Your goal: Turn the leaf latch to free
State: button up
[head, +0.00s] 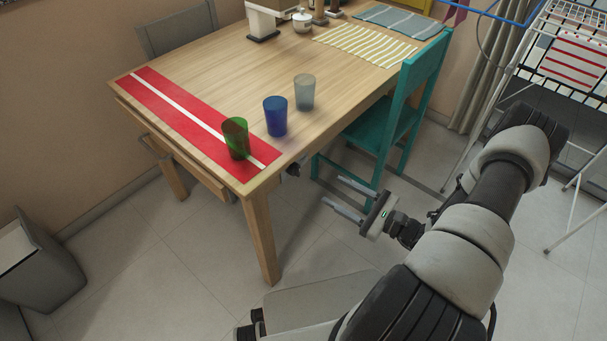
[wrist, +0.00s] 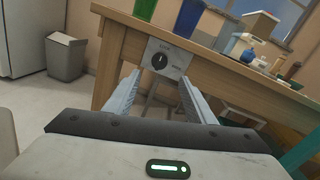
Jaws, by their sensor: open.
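The leaf latch is a dark round knob (wrist: 160,62) on a pale square plate (wrist: 178,57) under the table's edge. In the wrist view its light mark looks roughly upright, towards small lettering at the plate's top; more lettering sits at the lower right, too small to read surely. In the head view the latch (head: 292,170) shows as a small dark shape below the tabletop's near edge. My gripper (head: 333,191) is open and empty, to the right of the latch and apart from it. In the wrist view the fingers (wrist: 160,80) point towards the knob from either side.
The wooden table (head: 205,70) bears green (head: 236,139), blue (head: 275,117) and grey (head: 304,92) cups near that edge. A teal chair (head: 400,110) stands close beyond my gripper. A drying rack (head: 560,130) stands at right, a bin (head: 40,265) at left.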

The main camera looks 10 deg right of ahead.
aim_at(296, 171)
jog(key=b+x, duration=0.1)
jog(key=x, duration=1.1)
jog(key=shift+w+a, duration=0.1)
jog(key=c, duration=1)
